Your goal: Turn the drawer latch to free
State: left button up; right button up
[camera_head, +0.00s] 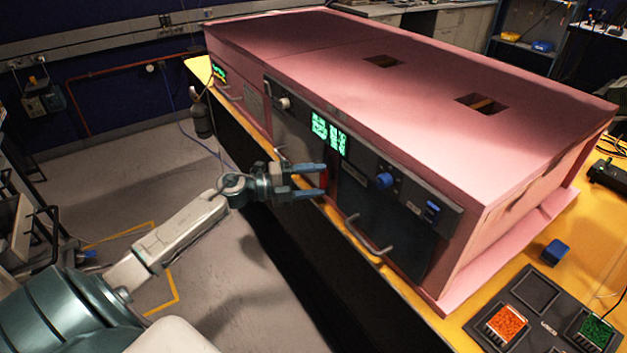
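My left gripper (324,180) reaches in from the left toward the front of the pink foam enclosure (400,100). Its two blue-grey fingers are apart, one above the other. A small red part (323,179), which looks like the drawer latch, shows between the fingertips. I cannot tell whether the fingers touch it, and its turn angle is partly hidden. The dark drawer front (385,215) with a pale bar handle (368,238) is just right of it and looks closed. My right gripper is out of view.
A blue knob (385,181) sits on the panel right of the gripper, and green displays (328,132) are above it. Open floor lies to the left.

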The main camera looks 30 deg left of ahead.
pick_arm(q)
jog(key=shift+o, duration=0.8)
jog(key=shift+s+a, duration=0.1)
jog(key=shift+s+a+f, duration=0.1)
jog(key=shift+s+a, duration=0.1)
jog(key=v, duration=1)
